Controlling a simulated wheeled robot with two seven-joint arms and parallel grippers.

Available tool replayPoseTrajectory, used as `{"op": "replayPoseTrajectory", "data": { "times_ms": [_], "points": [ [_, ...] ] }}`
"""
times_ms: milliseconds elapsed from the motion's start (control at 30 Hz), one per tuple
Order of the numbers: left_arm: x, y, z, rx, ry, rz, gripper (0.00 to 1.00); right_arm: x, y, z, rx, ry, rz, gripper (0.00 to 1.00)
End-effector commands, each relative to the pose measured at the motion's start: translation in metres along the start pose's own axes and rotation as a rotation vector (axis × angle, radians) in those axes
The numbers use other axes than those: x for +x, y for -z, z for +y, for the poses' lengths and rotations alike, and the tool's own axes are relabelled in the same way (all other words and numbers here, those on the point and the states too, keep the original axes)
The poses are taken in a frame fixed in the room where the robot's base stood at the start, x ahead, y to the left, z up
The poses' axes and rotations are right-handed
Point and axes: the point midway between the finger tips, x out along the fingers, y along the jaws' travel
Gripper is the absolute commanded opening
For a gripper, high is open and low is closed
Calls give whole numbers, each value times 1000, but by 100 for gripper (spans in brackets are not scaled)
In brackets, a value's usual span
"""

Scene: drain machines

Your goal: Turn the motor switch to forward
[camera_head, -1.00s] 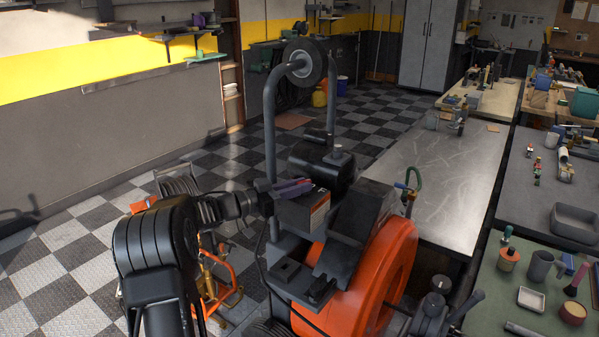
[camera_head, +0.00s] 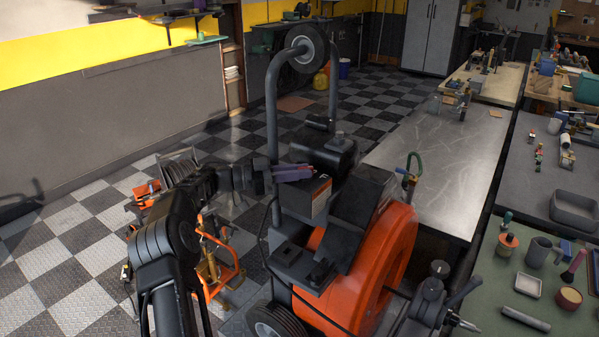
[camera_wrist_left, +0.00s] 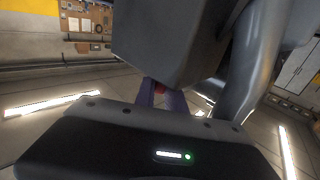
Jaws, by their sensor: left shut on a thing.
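The drain machine stands in the middle of the head view, with an orange drum (camera_head: 385,255), a dark frame and a black motor (camera_head: 325,150). A dark box with an orange and white label (camera_head: 320,197) sits below the motor. My left gripper (camera_head: 308,173) has purple fingers at the left side of this box. In the left wrist view the fingers (camera_wrist_left: 161,92) are shut on a small red part, which looks like the motor switch (camera_wrist_left: 160,89). The switch is mostly hidden, and its setting cannot be read. My right gripper is not in view.
A smaller orange-framed machine (camera_head: 218,262) stands on the checkered floor, close to my left arm. A grey-topped bench (camera_head: 440,170) is right of the drain machine. A green-topped bench (camera_head: 510,270) with jars and tools is at lower right. Open floor lies at left and behind.

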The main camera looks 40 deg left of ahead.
Motion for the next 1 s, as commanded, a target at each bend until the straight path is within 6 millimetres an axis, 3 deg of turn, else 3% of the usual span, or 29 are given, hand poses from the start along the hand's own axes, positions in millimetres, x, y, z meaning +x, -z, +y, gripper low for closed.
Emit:
{"op": "replayPoseTrajectory", "data": {
  "times_ms": [100,133,400,767,1000],
  "points": [
    [0,0,0,0,1,0,0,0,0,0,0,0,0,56],
    [0,1,0,0,1,0,16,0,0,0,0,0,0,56],
    [0,0,0,0,1,0,36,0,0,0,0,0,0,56],
    [-3,0,0,0,1,2,36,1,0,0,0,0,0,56],
    [-27,-1,-1,1,5,2,36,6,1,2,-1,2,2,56]
  ]
}}
